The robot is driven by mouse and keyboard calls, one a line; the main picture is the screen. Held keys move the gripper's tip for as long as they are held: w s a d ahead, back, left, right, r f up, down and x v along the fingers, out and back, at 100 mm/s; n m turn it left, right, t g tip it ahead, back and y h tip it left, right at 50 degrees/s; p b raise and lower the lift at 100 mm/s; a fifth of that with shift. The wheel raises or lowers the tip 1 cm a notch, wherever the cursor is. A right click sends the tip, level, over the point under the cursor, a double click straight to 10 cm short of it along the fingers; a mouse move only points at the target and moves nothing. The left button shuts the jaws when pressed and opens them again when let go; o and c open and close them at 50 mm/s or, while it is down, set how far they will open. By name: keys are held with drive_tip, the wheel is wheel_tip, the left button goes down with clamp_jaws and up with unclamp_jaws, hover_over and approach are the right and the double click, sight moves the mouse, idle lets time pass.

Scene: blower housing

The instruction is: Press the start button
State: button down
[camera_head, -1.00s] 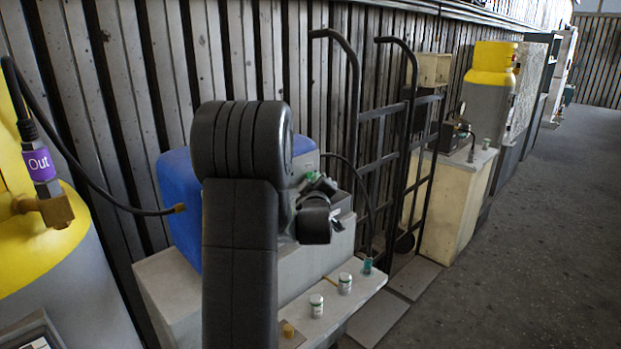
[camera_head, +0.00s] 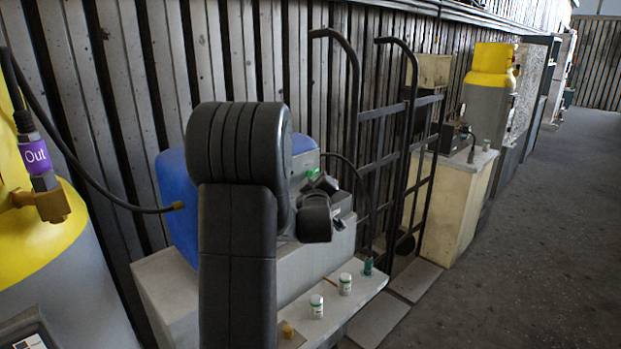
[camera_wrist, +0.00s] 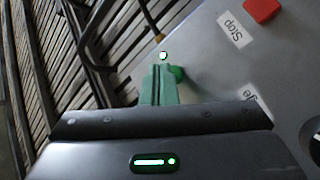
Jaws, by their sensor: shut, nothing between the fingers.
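My gripper (camera_wrist: 159,86) has green fingertips pressed together with nothing between them. In the wrist view they point at a pale grey panel (camera_wrist: 211,70). A round green button (camera_wrist: 178,74) sits right beside the fingertips and is partly hidden by them; I cannot tell whether they touch. A small lit dot (camera_wrist: 163,56) shows just beyond the tips. A red button (camera_wrist: 262,10) is at the top right, near a "Stop" label (camera_wrist: 236,29). In the head view my arm hides much of the blue machine (camera_head: 178,205), and the fingertips are too small to judge.
Small white bottles (camera_head: 345,284) stand on the low ledge (camera_head: 360,293) below the machine. A black hand truck (camera_head: 402,150) leans at the wall on the right. A yellow-topped cylinder (camera_head: 40,250) with a hose stands at left. The floor on the right is clear.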

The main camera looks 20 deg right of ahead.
drive_tip(key=shift+s, duration=0.15)
drive_tip(key=s+d+b, duration=0.2)
drive_tip(key=s, duration=0.3)
drive_tip(key=shift+s+d+b, duration=0.2)
drive_tip(key=shift+s+b, duration=0.05)
drive_tip(key=shift+b, duration=0.1)
idle(0.7)
